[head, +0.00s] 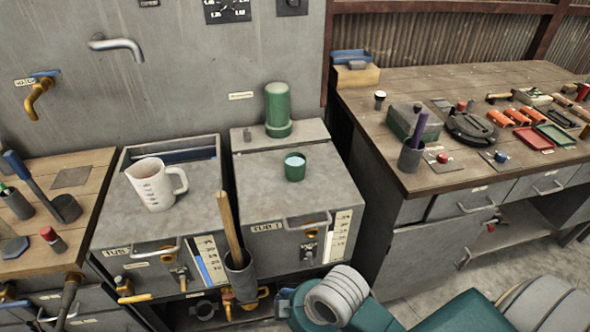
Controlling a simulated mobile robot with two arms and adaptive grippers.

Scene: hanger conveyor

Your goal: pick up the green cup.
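The green cup (295,170) is small and stands upright on the grey metal top of the right-hand tank cabinet (262,172). Its inside looks pale at the rim. A taller green cylinder (278,110) stands behind it, slightly to the left, on a raised ledge. Neither of my grippers shows in the head view. Teal and grey parts at the bottom right look like my own arm or body. Nothing touches the cup, and nothing hides it.
A white measuring jug (152,185) stands on the left-hand cabinet. A wooden handle (229,222) sticks up from a grey holder (240,276) at the cabinet fronts. The wooden bench (450,85) on the right carries many tools. Metal around the cup is clear.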

